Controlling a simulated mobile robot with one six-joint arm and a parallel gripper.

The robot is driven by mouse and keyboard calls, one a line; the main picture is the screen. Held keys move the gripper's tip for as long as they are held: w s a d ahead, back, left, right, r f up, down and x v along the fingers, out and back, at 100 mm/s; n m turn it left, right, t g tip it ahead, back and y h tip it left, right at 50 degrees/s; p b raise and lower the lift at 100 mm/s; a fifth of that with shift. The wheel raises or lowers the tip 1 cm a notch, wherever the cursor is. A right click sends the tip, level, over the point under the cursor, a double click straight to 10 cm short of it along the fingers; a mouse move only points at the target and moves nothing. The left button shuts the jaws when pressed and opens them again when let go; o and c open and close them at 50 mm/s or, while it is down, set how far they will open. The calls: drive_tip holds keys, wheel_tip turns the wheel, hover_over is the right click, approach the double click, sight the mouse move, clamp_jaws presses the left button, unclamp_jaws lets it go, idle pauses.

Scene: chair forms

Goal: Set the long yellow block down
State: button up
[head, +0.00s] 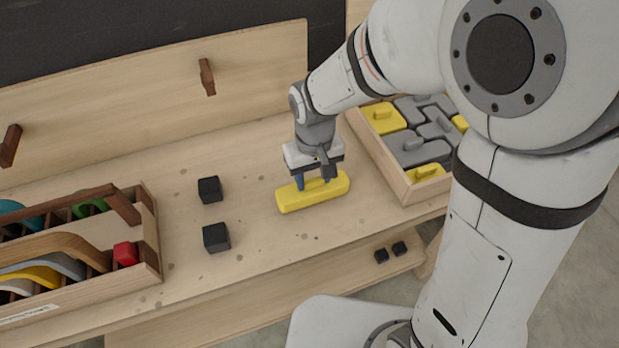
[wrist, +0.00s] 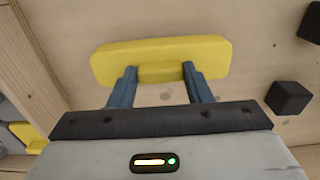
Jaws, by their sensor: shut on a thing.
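The long yellow block (head: 312,194) is a rounded bar with a raised grip on top, at the middle of the wooden bench. My gripper (head: 315,182) points down over it, its two blue fingers shut on the raised grip. In the wrist view the block (wrist: 160,52) lies across the top, and the fingers (wrist: 160,76) hold both ends of its grip. The block is level and at or very close to the bench top; I cannot tell whether it touches.
Two black cubes (head: 209,190) (head: 216,237) stand left of the block. A wooden tray (head: 391,165) with grey and yellow blocks is at the right. A wooden rack (head: 150,235) with coloured curved pieces is at the left. Pegs (head: 207,77) stick out from the back board.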

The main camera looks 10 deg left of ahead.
sight(313, 181)
drive_tip(key=shift+f, duration=0.75)
drive_tip(key=shift+f, duration=0.25)
drive_tip(key=o, duration=1.3)
drive_tip(key=shift+s+r, duration=0.1)
drive_tip(key=shift+o, duration=0.2)
wheel_tip(313, 181, up, 12)
drive_tip(key=shift+r, duration=0.2)
